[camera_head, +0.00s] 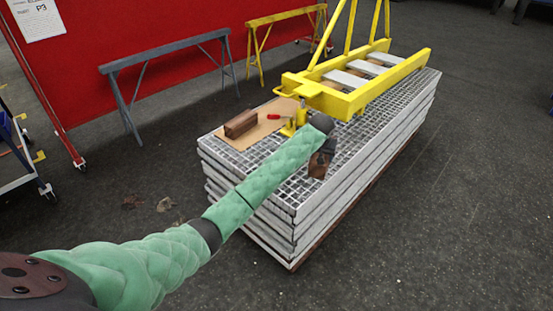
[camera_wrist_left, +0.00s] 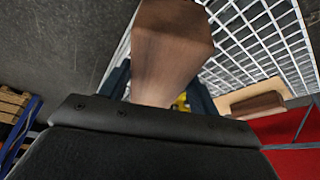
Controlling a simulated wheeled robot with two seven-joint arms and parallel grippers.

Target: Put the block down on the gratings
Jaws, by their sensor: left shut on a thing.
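My left gripper (camera_head: 325,150) is at the end of the green-sleeved arm, over the near right part of the stack of metal gratings (camera_head: 290,196). It is shut on a brown wooden block (camera_head: 318,167). In the left wrist view the block (camera_wrist_left: 172,45) sits between the dark fingers, with the grating mesh (camera_wrist_left: 262,45) beyond it. The block's lower end is close to the top grating; I cannot tell whether it touches. The arm hides part of the gratings. My right gripper is not in view.
A second brown block (camera_head: 241,123) lies on a cardboard sheet (camera_head: 262,132) on the gratings' left part, beside a red-handled tool (camera_head: 274,116). A yellow frame (camera_head: 350,101) covers the gratings' far part. Grey (camera_head: 165,62) and yellow (camera_head: 285,15) trestles stand behind.

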